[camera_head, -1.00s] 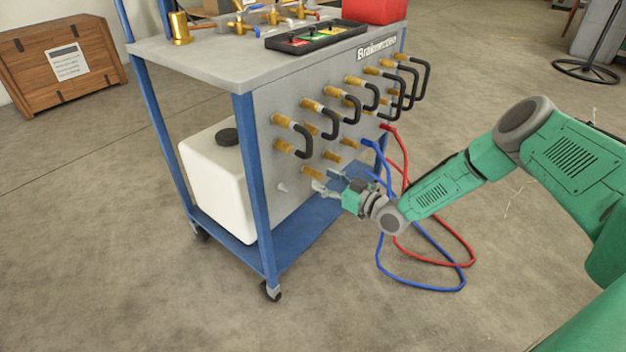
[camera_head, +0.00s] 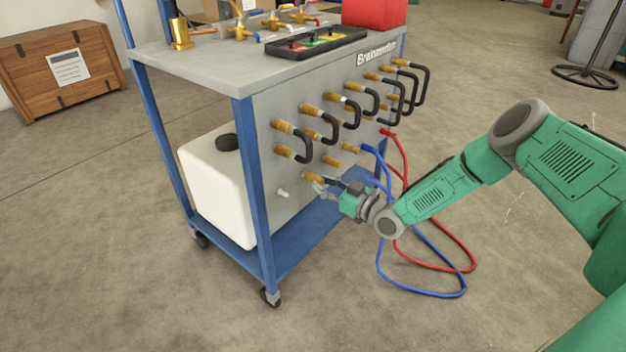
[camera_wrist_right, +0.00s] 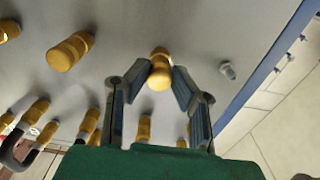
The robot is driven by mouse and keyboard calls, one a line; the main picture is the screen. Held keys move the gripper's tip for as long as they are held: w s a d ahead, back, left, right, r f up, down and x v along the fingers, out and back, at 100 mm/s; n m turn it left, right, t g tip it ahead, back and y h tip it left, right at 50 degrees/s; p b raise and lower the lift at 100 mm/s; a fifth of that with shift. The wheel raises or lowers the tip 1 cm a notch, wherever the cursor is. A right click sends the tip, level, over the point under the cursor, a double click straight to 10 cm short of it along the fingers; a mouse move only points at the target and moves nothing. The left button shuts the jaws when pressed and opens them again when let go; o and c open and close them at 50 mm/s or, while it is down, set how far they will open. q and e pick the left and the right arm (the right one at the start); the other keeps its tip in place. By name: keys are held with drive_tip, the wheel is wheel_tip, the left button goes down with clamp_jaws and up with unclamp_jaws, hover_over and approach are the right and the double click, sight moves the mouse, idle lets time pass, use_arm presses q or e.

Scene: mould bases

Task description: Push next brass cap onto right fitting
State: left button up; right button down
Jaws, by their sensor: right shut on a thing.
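A brass cap (camera_head: 312,178) sits at the lowest fitting of the cart's grey front panel. My right gripper (camera_head: 323,187) is at this cap, with its fingers pointing at the panel. In the right wrist view, the two fingertips (camera_wrist_right: 160,80) press on the sides of the brass cap (camera_wrist_right: 159,68), whose rounded end faces me. The fitting behind the cap is mostly hidden, so I cannot tell how far the cap is seated. My left gripper is not in view.
Several brass fittings with black U-shaped hoses (camera_head: 300,140) stick out above. A small pale stub (camera_head: 282,193) is left of the cap, also seen in the wrist view (camera_wrist_right: 227,70). Blue (camera_head: 440,293) and red hoses (camera_head: 462,255) hang to the floor at right.

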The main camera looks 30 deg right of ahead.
drive_tip(key=shift+p+v, duration=0.95)
drive_tip(key=shift+v, duration=1.35)
drive_tip(key=p+v, duration=0.2)
drive_tip(key=v, duration=0.4)
